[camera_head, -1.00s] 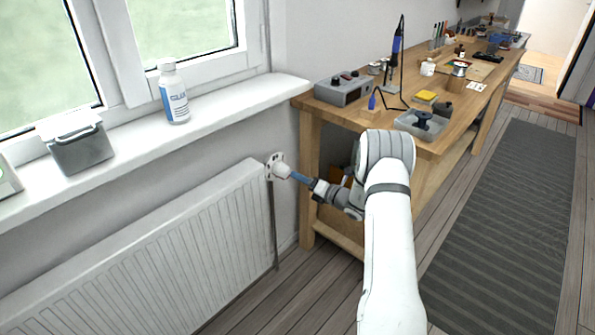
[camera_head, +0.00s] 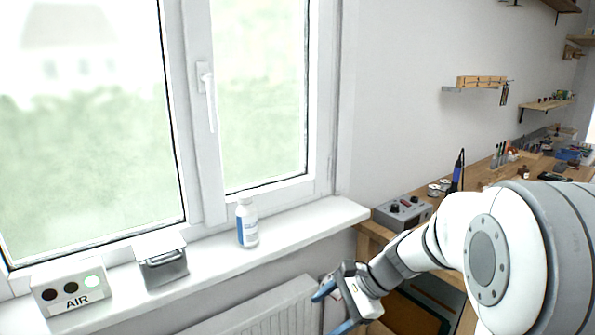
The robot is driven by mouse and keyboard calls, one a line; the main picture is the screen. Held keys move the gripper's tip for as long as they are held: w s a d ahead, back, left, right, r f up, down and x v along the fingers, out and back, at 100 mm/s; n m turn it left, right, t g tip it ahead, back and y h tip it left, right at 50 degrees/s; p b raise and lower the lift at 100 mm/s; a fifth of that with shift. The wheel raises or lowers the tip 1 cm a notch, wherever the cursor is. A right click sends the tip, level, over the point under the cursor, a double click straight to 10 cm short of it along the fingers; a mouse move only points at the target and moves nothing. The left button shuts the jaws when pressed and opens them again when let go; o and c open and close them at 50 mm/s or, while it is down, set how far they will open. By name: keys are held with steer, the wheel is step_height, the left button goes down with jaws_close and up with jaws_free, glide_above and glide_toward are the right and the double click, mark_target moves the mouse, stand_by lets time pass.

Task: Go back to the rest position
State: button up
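My gripper (camera_head: 324,314) is at the bottom of the view, right of centre, in front of the radiator. Its two blue fingers are spread apart and point to the left. Nothing shows between them, though the lower finger reaches the bottom edge of the picture. My white and grey arm comes in from the lower right, with a large round joint close to the camera, and bends down to the gripper.
The radiator (camera_head: 290,308) stands under the white windowsill (camera_head: 305,228). On the sill are a white bottle (camera_head: 247,224), a grey lidded box (camera_head: 163,268) and an AIR indicator (camera_head: 72,296) with one green light lit. The wooden workbench (camera_head: 376,231) holds a grey control box (camera_head: 403,213).

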steer(key=s+d+r+n+t+h+p, duration=0.1)
steer(key=s+d+r+n+h+p, duration=0.2)
steer(key=s, duration=0.5)
steer(key=s+d+r+n+h+p, duration=0.3)
steer(key=s+d+r+n+h, duration=0.2)
steer(key=n, duration=0.5)
steer(key=s+r, duration=0.2)
steer(key=s, duration=0.1)
steer(key=shift+d+t, duration=0.2)
steer(key=shift+t, duration=0.2)
